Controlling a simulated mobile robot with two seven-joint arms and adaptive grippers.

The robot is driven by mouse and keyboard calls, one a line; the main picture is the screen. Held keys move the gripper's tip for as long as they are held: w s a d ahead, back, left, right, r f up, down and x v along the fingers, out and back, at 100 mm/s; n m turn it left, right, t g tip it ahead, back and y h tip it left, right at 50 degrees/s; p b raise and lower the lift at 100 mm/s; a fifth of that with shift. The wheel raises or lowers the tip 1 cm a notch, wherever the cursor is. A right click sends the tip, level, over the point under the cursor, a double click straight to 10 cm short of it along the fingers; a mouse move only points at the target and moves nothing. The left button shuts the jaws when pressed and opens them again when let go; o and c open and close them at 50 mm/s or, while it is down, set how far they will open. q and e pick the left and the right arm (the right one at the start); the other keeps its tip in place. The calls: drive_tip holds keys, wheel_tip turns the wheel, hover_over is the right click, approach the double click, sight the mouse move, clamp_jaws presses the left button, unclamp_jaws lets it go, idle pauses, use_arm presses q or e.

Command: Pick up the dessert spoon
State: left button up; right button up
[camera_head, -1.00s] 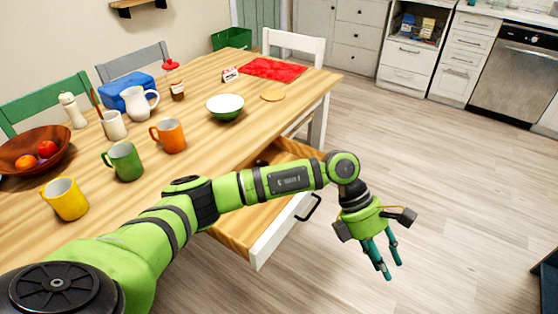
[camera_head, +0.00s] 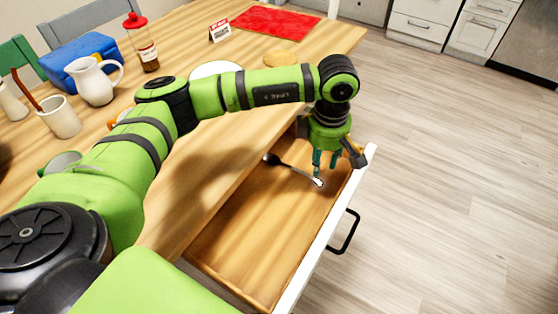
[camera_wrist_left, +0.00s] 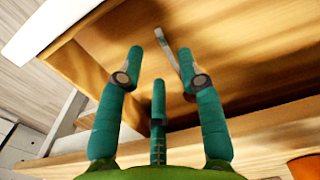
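The dessert spoon (camera_head: 290,169) lies in the open wooden drawer (camera_head: 262,235), near its far end. Its dark bowl points left and its pale handle end points right, toward the drawer front. My left gripper (camera_head: 324,162) points down over the drawer beside the handle end, its fingers apart and empty. In the left wrist view, the spoon (camera_wrist_left: 173,32) shows as a thin grey strip near the tips of the spread teal fingers. I cannot tell whether a finger touches it. My right gripper is not in view.
The white drawer front with a black handle (camera_head: 345,232) stands to the right of the gripper. The wooden table edge lies to the left. On the table are a white jug (camera_head: 93,80), a bottle (camera_head: 142,45), a red cloth (camera_head: 275,21) and mugs. The floor at right is clear.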

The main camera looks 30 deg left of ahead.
sight(319, 181)
use_arm(q)
wheel_tip(319, 181, down, 6)
drive_tip(key=shift+d+f, duration=0.1)
drive_tip(key=shift+f, duration=0.15)
clamp_jaws()
